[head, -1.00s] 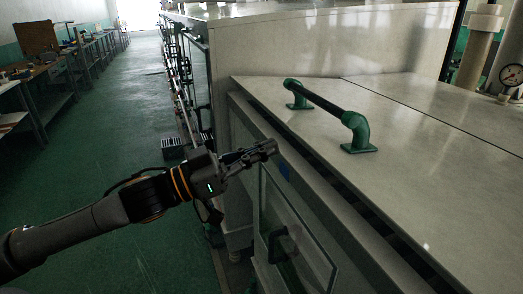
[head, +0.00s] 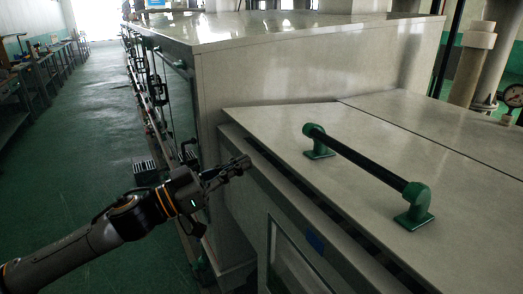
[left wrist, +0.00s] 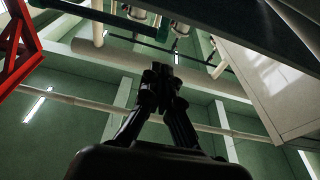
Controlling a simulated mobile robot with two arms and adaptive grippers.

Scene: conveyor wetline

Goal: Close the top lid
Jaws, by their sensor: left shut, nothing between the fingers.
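The top lid (head: 275,128) is a pale grey panel on the machine at the right of the head view. It lies about flat, with a dark gap along its front edge. A handle (head: 365,160), a dark bar on two green feet, stands on it. My left gripper (head: 244,164) is shut and empty, beside the lid's front edge near its left corner. I cannot tell whether it touches the edge. The shut fingers also show in the left wrist view (left wrist: 162,72), pointing up. My right gripper is not in view.
A windowed door (head: 295,265) is in the machine's front below the lid. A taller pale cabinet (head: 260,75) stands behind. Pipes and a gauge (head: 513,95) are at the far right. A green aisle floor (head: 80,150) lies open at the left, with benches beyond.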

